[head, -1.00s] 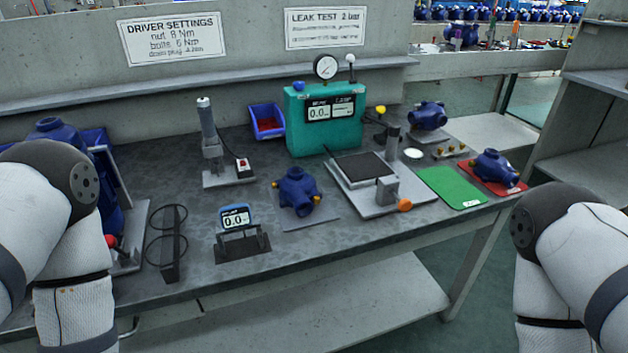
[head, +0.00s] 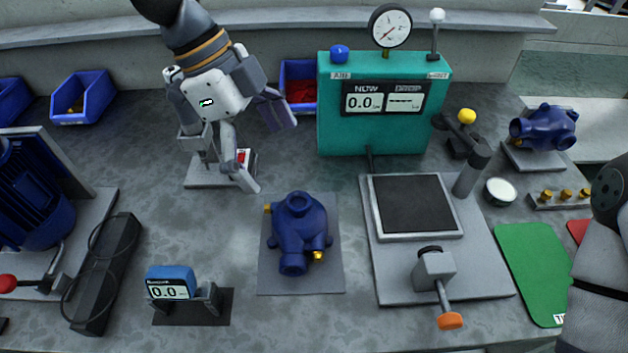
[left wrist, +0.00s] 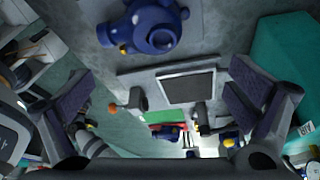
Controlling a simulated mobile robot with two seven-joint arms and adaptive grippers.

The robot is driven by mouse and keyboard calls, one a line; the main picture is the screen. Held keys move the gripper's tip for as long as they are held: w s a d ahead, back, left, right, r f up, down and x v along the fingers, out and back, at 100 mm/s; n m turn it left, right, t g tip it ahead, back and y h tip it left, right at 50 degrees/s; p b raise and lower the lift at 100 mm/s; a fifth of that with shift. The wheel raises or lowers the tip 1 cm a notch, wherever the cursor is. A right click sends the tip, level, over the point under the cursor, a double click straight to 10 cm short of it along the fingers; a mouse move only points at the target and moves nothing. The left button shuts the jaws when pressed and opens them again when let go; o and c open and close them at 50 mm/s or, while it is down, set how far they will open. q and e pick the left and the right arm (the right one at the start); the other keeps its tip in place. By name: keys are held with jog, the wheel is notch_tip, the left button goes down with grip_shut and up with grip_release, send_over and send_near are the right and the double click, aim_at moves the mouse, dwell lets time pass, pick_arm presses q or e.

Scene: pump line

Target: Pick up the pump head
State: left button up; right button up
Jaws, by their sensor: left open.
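A blue pump head (head: 300,228) with brass-coloured fittings sits on a grey mat (head: 328,275) in the middle of the bench. It also shows at the top of the left wrist view (left wrist: 150,30). My left gripper (head: 266,150) is open and empty above the bench, behind and a little left of this pump head, with its fingers apart and not touching it. Both fingers show in the left wrist view, with the pump head beyond them. A second blue pump body (head: 548,128) stands at the back right. My right gripper is out of view.
A teal leak tester (head: 340,128) with a gauge stands behind the pump head. A grey fixture plate (head: 400,285) with an orange-tipped clamp is right of it. A small display (head: 170,288) and a dark rack (head: 105,275) stand left. A green mat (head: 530,270) lies right.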

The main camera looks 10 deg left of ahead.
pick_arm(q)
send_over(297, 208)
jog(key=a, duration=0.2)
jog(key=f, duration=0.5)
jog(key=shift+s+b, duration=0.2)
jog(key=shift+b, duration=0.2)
jog(key=x, duration=0.6)
jog(key=shift+w+f+b, duration=0.2)
jog(key=shift+b, duration=0.1)
jog(key=c, duration=1.3)
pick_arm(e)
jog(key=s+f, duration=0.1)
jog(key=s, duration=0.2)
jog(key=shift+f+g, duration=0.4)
